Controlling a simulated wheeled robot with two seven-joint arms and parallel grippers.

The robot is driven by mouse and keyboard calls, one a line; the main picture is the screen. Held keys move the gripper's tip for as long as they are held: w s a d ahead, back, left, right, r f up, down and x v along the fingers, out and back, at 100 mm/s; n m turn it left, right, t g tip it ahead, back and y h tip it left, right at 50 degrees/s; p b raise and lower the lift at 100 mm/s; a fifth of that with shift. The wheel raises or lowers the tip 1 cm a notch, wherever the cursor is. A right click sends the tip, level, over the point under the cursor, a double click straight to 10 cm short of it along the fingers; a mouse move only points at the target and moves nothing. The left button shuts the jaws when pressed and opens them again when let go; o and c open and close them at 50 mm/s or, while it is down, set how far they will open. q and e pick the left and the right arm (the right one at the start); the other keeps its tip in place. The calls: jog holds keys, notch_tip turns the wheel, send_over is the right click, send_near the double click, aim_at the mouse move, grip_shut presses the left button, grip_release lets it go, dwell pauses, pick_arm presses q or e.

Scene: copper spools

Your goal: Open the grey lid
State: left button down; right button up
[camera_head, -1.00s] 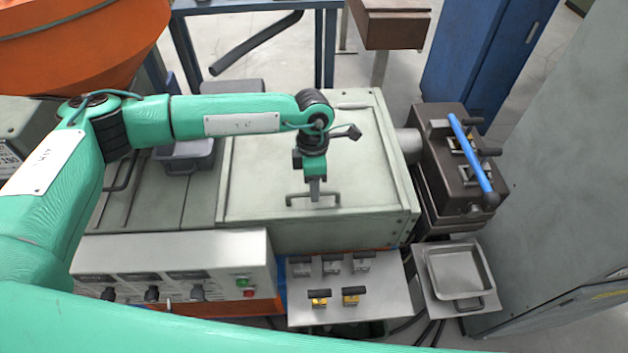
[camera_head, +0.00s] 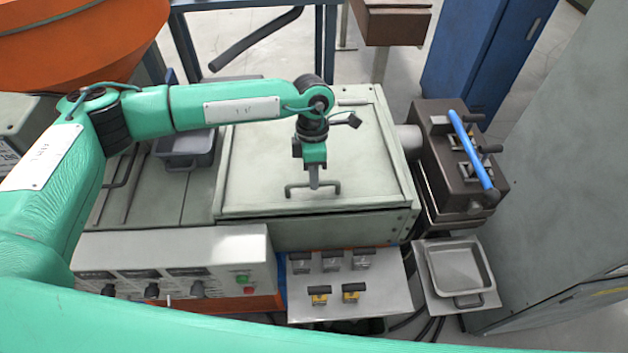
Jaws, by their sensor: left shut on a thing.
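The grey lid (camera_head: 255,170) is a flat, pale grey-green panel on top of a box in the middle of the view. Its front edge stands slightly above the box, with a thin dark gap under it. A dark bar handle (camera_head: 294,191) sits near its front edge. My left gripper (camera_head: 314,187) comes down from above and is shut on the handle; the fingers hide the handle's middle. A green arm part of mine crosses the bottom of the view, but my right gripper is not in view.
A control panel (camera_head: 215,245) with knobs stands in front at the left, beside a switch plate (camera_head: 385,295). A metal tray (camera_head: 460,268) and a dark machine with a blue bar (camera_head: 472,155) are at the right. A grey bin (camera_head: 185,145) is left of the lid.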

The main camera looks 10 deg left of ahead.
pick_arm(q)
jog(key=w+a+f+b+v, duration=0.1)
jog(key=w+b+v, duration=0.2)
jog(key=v, duration=1.6)
jog(key=shift+w+g, duration=0.3)
jog(key=shift+w, duration=0.25)
jog(key=shift+f, duration=0.15)
